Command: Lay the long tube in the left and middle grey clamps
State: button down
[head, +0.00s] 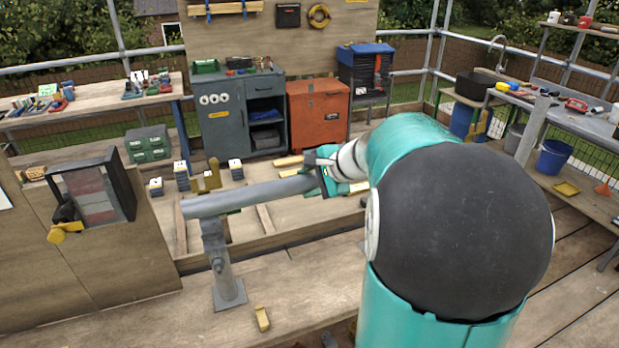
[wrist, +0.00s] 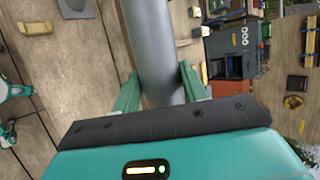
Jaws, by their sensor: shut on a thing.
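The long grey tube (head: 250,195) slants across the head view, its left end raised over the left grey clamp (head: 218,255). This clamp stands upright on a square base plate on the wooden deck. I cannot tell whether the tube touches its top. My gripper (head: 327,178) is shut on the tube near its right visible part. In the wrist view the tube (wrist: 155,45) passes between the green fingers of my gripper (wrist: 160,88), and the left clamp's base plate (wrist: 76,8) shows at the top. My arm hides the area where the middle clamp may stand.
A yellow block (head: 262,318) lies on the deck in front of the left clamp. A wooden panel with a dark-framed box (head: 95,190) stands at left. Behind are small block stacks (head: 182,175), a grey cabinet (head: 240,115) and an orange cabinet (head: 318,115).

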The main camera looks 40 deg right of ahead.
jog(key=shift+f, duration=2.35)
jog(key=shift+f, duration=0.1)
jog(key=c, duration=0.8)
grip_release()
jog(key=shift+o, duration=0.6)
jog(key=shift+f, duration=0.15)
jog(key=shift+s, duration=0.1)
jog(key=v, duration=1.4)
